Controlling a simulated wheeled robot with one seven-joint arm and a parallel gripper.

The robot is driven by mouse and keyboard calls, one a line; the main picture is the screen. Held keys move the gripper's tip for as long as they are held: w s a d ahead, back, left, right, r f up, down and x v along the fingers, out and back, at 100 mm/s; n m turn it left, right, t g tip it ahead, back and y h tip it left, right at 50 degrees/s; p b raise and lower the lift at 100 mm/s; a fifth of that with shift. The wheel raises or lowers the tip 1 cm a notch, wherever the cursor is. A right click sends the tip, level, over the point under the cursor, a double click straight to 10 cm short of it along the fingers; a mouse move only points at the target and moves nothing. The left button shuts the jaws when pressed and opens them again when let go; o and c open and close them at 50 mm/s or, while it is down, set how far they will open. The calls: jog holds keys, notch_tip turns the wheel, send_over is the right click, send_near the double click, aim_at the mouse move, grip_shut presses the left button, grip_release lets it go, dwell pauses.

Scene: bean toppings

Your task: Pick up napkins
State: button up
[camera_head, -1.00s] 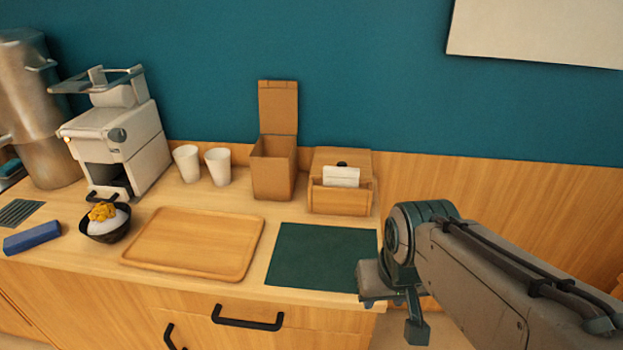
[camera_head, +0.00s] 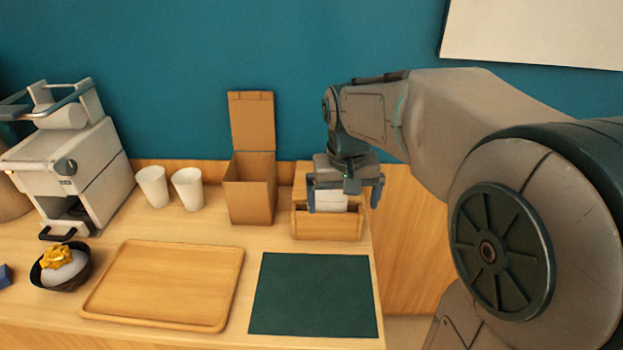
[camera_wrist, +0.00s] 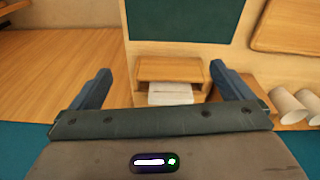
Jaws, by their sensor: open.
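White napkins (camera_head: 331,199) stand in a light wooden holder (camera_head: 325,226) at the back right of the counter. In the wrist view the napkins (camera_wrist: 170,93) show between my fingers, in front of the holder's wooden wall (camera_wrist: 170,70). My gripper (camera_head: 343,198) is open and empty, pointing down over the holder. Its two fingers (camera_wrist: 165,88) are spread wide on either side of the napkins in that view. The gripper hides the upper part of the holder in the head view, and I cannot tell how far above the napkins the fingertips are.
A cardboard box (camera_head: 250,190) with a raised lid stands just left of the holder. Two white cups (camera_head: 170,188), a coffee machine (camera_head: 75,165) and a dark bowl (camera_head: 62,270) are farther left. A wooden tray (camera_head: 165,285) and a clear green mat (camera_head: 315,295) lie in front.

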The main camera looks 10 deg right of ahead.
jog(key=m+g+p, duration=0.1)
jog(key=g+p, duration=0.1)
send_over(327, 201)
jog(key=f, duration=0.3)
jog(key=f+p, duration=0.1)
jog(key=f, duration=0.4)
jog(key=shift+w+d+f, duration=0.25)
jog(key=shift+w+f, duration=0.15)
notch_tip(327, 201, down, 6)
jog(key=shift+w+a+r+p, duration=0.1)
jog(key=shift+w+r+p, duration=0.1)
jog(key=shift+p, duration=0.9)
jog(key=shift+c, duration=0.3)
jog(key=c, duration=0.5)
